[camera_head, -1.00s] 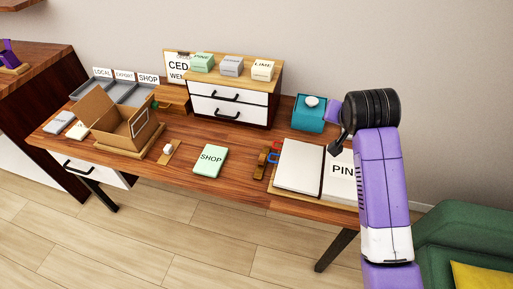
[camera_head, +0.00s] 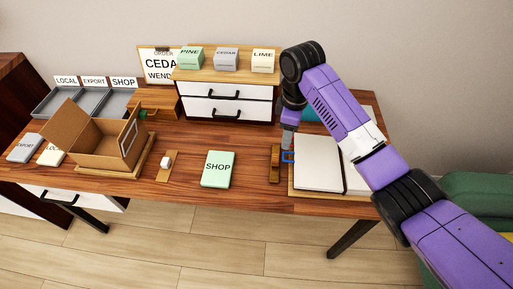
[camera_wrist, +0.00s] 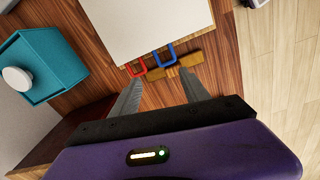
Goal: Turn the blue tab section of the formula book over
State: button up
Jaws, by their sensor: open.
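The formula book lies open at the right of the desk, with its bare left page (camera_head: 318,163) showing; my arm covers much of its right page. The blue tab (camera_head: 288,156) is a small loop sticking out of the book's left edge. In the wrist view the blue tab (camera_wrist: 164,57) and a red tab (camera_wrist: 137,68) stick out side by side from the page edge. My gripper (camera_wrist: 161,76) is open and empty; its fingers point toward the tabs, the red one near the left fingertip. In the head view my gripper (camera_head: 288,142) is just above the blue tab and hides the red one.
A brown wooden piece (camera_head: 275,163) stands just left of the tabs. A teal box with a white knob (camera_wrist: 40,70) is beyond the book. A green SHOP book (camera_head: 217,169) lies mid-desk, and a drawer unit (camera_head: 228,101) stands behind. Bare desk lies between them.

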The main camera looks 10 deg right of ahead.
aim_at(284, 156)
jog(key=shift+s+a+n, duration=0.25)
jog(key=shift+a+n, duration=0.1)
jog(key=shift+n, duration=0.15)
jog(key=shift+s+a+n+g, duration=0.15)
jog(key=shift+s+n+g, duration=0.15)
jog(key=shift+n, duration=0.2)
jog(key=shift+f, duration=0.25)
notch_tip(284, 156, down, 7)
jog(key=shift+f, duration=0.2)
jog(key=shift+c, duration=0.4)
grip_shut()
